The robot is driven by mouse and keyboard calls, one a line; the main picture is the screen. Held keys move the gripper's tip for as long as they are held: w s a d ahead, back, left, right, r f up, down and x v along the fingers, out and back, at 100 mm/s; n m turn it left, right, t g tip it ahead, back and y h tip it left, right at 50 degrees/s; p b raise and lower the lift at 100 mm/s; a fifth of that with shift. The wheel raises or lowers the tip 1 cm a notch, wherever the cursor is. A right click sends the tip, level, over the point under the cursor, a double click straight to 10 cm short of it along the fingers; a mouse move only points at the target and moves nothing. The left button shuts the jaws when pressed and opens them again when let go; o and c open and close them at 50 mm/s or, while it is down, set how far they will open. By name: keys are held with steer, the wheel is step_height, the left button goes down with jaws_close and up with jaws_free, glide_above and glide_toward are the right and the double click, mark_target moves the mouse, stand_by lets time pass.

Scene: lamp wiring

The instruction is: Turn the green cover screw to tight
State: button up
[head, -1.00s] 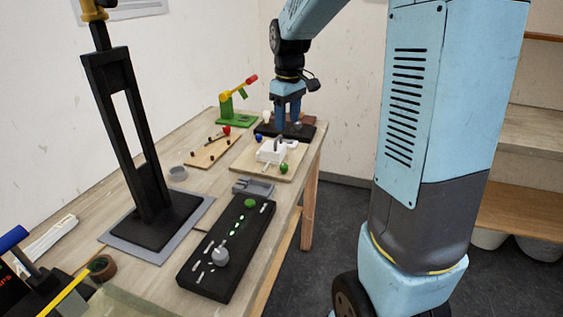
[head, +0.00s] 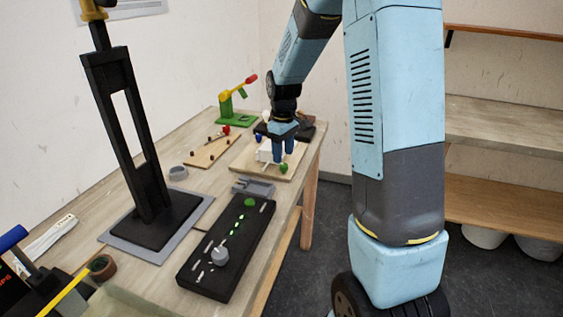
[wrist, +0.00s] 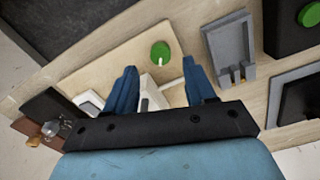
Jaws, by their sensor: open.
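The green cover screw (head: 284,169) is a round green knob at the near right of a light wooden board (head: 246,160). In the wrist view the screw (wrist: 160,50) lies just beyond the fingertips, roughly centred between them, with a short pale mark at its lower edge. A white box (head: 264,154) sits on the board and is partly hidden by my gripper. My gripper (head: 284,157) is open, with its two blue fingers over the board close to the screw. In the wrist view nothing is held between the fingers (wrist: 159,66). I cannot tell the height gap.
A grey holder (head: 254,187) lies between the board and a black panel (head: 205,282) with a green knob (head: 250,202) and a grey knob (head: 220,254). A tall black stand (head: 152,232) is at left. A green stand with a yellow lever (head: 236,92) is farther back.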

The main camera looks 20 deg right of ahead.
mark_target(283, 164)
steer(key=shift+f, duration=2)
jaws_close()
